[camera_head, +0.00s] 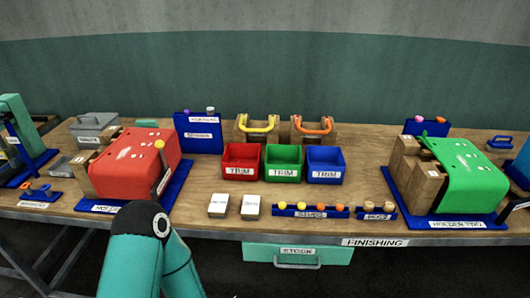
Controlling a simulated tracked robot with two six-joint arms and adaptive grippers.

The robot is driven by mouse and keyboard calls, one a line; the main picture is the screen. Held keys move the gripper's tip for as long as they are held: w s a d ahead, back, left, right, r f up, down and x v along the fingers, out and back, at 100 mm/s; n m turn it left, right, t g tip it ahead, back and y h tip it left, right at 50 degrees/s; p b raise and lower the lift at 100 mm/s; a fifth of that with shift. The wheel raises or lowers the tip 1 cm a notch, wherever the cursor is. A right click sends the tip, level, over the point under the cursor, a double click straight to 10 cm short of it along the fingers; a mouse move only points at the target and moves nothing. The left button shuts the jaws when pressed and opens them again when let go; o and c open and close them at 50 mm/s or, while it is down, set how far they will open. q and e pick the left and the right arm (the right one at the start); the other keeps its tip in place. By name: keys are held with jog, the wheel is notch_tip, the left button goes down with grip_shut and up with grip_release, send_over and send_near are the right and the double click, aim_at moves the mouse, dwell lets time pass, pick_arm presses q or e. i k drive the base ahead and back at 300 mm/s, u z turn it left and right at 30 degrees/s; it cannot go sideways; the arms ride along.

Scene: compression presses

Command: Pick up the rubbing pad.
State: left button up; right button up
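No item in view carries a label that I can read as rubbing pad, so I cannot tell for sure which one it is. Two small pale blocks, a left one (218,205) and a right one (250,206), lie side by side near the front edge of the wooden bench (357,205); their labels are too small to read. Teal links of one of my arms rise at the bottom left, in front of the bench. Neither of my grippers shows.
Red, green and blue TRIM bins (325,165) stand mid-bench. A red press (135,165) is left, a green press (458,175) right. Blue racks with round pieces (310,211) line the front. Yellow and orange handles (312,125) top wooden blocks behind. A STOCK drawer (297,255) hangs below.

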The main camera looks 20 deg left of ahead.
aim_at(218, 207)
jog(key=u, duration=1.35)
jog(key=k, duration=0.4)
jog(key=u, duration=0.15)
jog(key=i, duration=1)
